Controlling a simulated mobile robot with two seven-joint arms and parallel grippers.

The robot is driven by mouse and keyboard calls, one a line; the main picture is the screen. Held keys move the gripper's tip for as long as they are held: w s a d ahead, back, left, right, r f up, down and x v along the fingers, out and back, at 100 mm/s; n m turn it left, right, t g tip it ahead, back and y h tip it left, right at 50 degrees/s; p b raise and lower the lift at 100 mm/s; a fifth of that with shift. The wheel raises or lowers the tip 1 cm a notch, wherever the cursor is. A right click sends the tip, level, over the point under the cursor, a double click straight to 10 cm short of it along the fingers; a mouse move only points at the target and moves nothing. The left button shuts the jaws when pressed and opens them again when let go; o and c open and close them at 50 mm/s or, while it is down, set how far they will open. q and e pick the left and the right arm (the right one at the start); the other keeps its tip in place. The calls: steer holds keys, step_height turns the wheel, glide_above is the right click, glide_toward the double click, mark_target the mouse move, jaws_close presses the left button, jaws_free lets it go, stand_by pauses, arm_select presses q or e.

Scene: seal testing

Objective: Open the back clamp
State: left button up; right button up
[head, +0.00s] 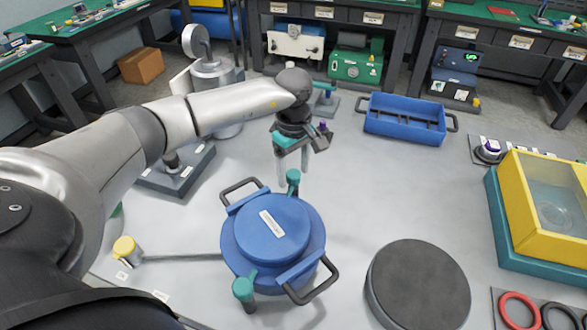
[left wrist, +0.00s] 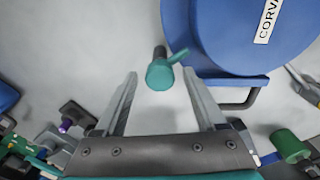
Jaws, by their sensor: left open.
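A round blue vessel with a blue lid (head: 268,230) and two dark handles stands on the pale table. The back clamp (head: 293,178), a teal head on a dark post, is at its far rim. The front clamp (head: 244,288), also teal, is at its near rim. My left gripper (head: 294,176) is open and points down at the back clamp. In the left wrist view the back clamp (left wrist: 160,75) shows between the two finger tips (left wrist: 161,77), with its teal lever pointing toward the lid (left wrist: 245,35). I see no contact. My right gripper is out of view.
A blue tray (head: 405,118) stands at the back right. A yellow and teal tank (head: 545,205) is at the right. A dark round disc (head: 418,285) lies at the front. A yellow-ended rod (head: 125,247) is left of the vessel.

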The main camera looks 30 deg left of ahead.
arm_select(q)
steer(key=n+p, duration=0.1)
steer(key=n, duration=0.3)
steer(key=shift+n, duration=0.3)
steer(key=n+p, duration=0.1)
steer(key=n, duration=0.2)
steer(key=shift+c, duration=0.4)
jaws_close()
stand_by(0.6)
